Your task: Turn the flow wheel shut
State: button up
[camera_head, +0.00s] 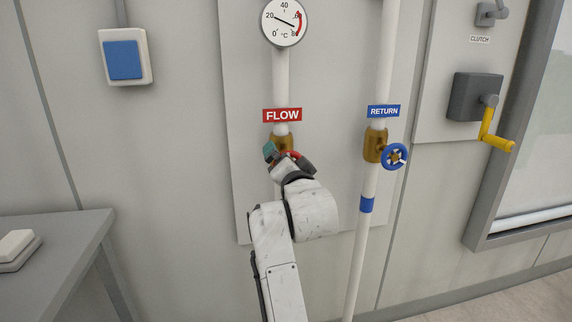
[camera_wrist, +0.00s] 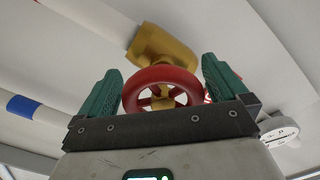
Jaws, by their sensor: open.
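The flow wheel is a red spoked handwheel on a brass valve (camera_head: 283,142) under the red FLOW label (camera_head: 282,115). In the head view only a red bit of the wheel (camera_head: 292,154) shows; my arm hides most of it. In the wrist view the wheel (camera_wrist: 161,72) faces me between the two green fingers of my gripper (camera_wrist: 161,95), with the brass body (camera_wrist: 152,46) behind it. The gripper is open, one finger on each side of the rim. I cannot tell whether either finger touches it. In the head view my gripper (camera_head: 279,155) is at the valve.
The RETURN pipe with its blue wheel (camera_head: 395,156) stands close to the right. A dial gauge (camera_head: 284,22) is above. A grey box with a yellow crank (camera_head: 490,125) is farther right. A grey table (camera_head: 75,232) stands at left.

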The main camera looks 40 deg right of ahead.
jog(key=shift+s, duration=0.1)
jog(key=v, duration=1)
jog(key=shift+s+a, duration=0.25)
jog(key=shift+a, duration=0.05)
jog(key=shift+p, duration=0.3)
